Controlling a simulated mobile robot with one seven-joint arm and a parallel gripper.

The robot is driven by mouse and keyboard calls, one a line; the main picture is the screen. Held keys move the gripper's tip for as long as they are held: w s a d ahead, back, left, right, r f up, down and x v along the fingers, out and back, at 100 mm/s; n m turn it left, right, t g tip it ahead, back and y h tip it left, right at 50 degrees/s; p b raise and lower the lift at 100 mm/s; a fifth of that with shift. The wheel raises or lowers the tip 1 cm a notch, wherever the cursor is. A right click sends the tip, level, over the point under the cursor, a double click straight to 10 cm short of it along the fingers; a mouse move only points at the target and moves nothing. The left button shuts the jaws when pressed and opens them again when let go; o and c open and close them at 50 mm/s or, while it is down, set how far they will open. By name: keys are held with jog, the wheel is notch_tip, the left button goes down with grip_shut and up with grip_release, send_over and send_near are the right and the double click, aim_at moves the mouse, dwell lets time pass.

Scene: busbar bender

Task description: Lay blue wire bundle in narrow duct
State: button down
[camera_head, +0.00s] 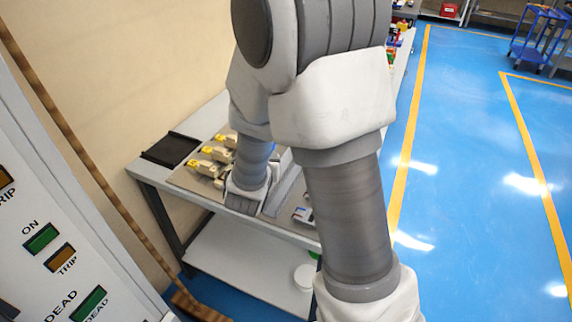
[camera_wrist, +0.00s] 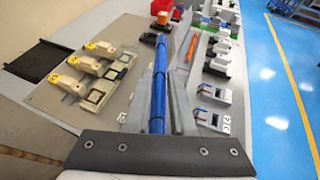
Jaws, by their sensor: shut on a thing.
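The blue wire bundle (camera_wrist: 159,85) shows in the wrist view as a long, straight blue strand with darker bands. It runs away from my gripper (camera_wrist: 157,125), which is shut on its near part. Long grey walls flank the bundle, and a narrow grey duct (camera_wrist: 183,95) lies close on its right. I cannot tell whether the bundle is inside a duct or just above it. In the head view my gripper (camera_head: 246,203) points down at the table's near edge, and my arm hides most of the bundle. A grey duct strip (camera_head: 284,190) shows right of it.
Yellow-topped beige devices (camera_wrist: 88,67) stand left on the worktable (camera_wrist: 45,98), near a black tray (camera_wrist: 43,60). Grey-white modules (camera_wrist: 212,108) stand right of the ducts. An orange piece (camera_wrist: 193,46) lies farther back. A lower shelf (camera_head: 245,265) is below.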

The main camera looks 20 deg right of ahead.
jog(key=w+d+f+m+g+h+b, duration=0.1)
jog(key=d+f+m+g+h+b, duration=0.1)
jog(key=d+b, duration=0.3)
jog(key=shift+w+d+f+m+g+h+b, duration=0.3)
jog(key=shift+w+f+m+g+h+b, duration=0.15)
jog(key=shift+f+m+h, duration=0.35)
jog(key=shift+f, duration=0.15)
jog(key=shift+f+b, duration=2.4)
jog(key=shift+f, duration=0.9)
jog(key=c, duration=0.7)
grip_release()
jog(key=shift+s+a, duration=0.1)
jog(key=p+v, duration=0.3)
jog(key=v, duration=1.4)
jog(key=shift+s+r, duration=0.15)
jog(key=shift+s, duration=0.05)
